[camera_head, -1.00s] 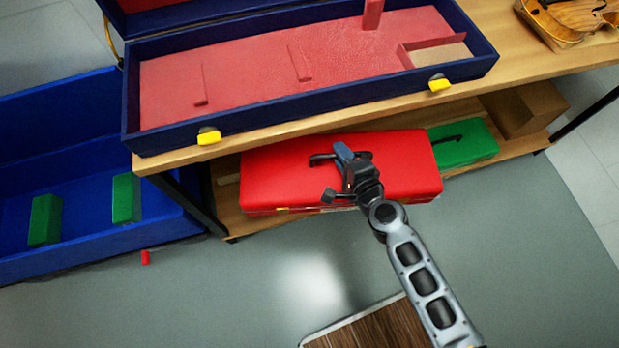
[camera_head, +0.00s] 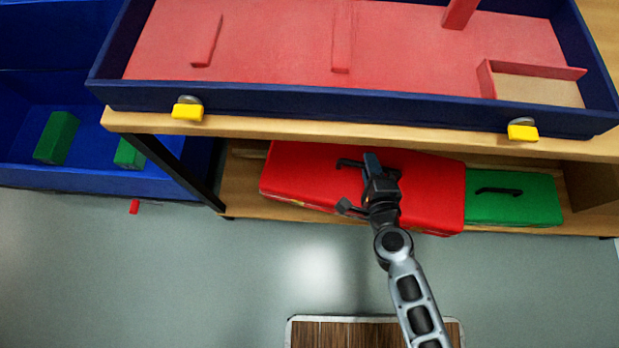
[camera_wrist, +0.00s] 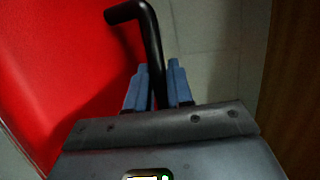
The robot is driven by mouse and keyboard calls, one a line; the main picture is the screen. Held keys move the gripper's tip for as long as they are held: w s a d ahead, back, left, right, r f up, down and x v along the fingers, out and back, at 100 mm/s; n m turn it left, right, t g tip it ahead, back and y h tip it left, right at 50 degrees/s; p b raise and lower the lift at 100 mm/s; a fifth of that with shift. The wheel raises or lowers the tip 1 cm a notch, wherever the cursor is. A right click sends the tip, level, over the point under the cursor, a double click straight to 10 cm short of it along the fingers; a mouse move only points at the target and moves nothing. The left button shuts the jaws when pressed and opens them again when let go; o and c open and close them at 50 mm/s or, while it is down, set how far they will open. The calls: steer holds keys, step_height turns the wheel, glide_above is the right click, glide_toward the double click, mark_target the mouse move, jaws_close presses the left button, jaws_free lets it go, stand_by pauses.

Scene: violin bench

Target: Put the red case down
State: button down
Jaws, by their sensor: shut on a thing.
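The red case (camera_head: 300,178) is at the lower shelf under the bench, its right end beside a green case. It is turned slightly, its right end nearer to me. Whether it rests on the shelf or hangs just above it I cannot tell. My gripper (camera_head: 376,165) is over the middle of the case, shut on its black handle (camera_head: 348,163). In the wrist view the blue fingertips (camera_wrist: 158,88) close around the black handle (camera_wrist: 152,40), with the red case (camera_wrist: 55,70) at the left.
The green case (camera_head: 530,203) lies on the shelf (camera_head: 240,190) to the right. A large open blue case (camera_head: 350,104) with red lining is on the bench top above. A blue bin (camera_head: 90,178) with green blocks stands at left. A small red piece (camera_head: 134,206) lies on the floor.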

steer(key=s+a+f+n+y+b, duration=0.1)
steer(key=s+a+f+b, duration=0.1)
steer(key=a+f+b, duration=0.4)
steer(key=s+a+f+n+y+b, duration=0.1)
steer(key=s+a+f+b, duration=0.1)
steer(key=a+f+b, duration=0.55)
steer(key=w+f+b, duration=0.9)
steer(key=w+f, duration=0.1)
steer(key=f, duration=0.2)
steer(key=shift+w+a, duration=0.3)
steer(key=shift+a, duration=0.15)
steer(key=shift+f, duration=0.2)
steer(key=c, duration=1)
jaws_free()
steer(key=shift+s+f+b, duration=0.1)
steer(key=shift+f+b, duration=0.05)
steer(key=shift+b, duration=0.15)
steer(key=p+v, duration=0.5)
steer(key=v, duration=0.7)
steer(key=shift+d+r, duration=0.15)
steer(key=shift+r, duration=0.15)
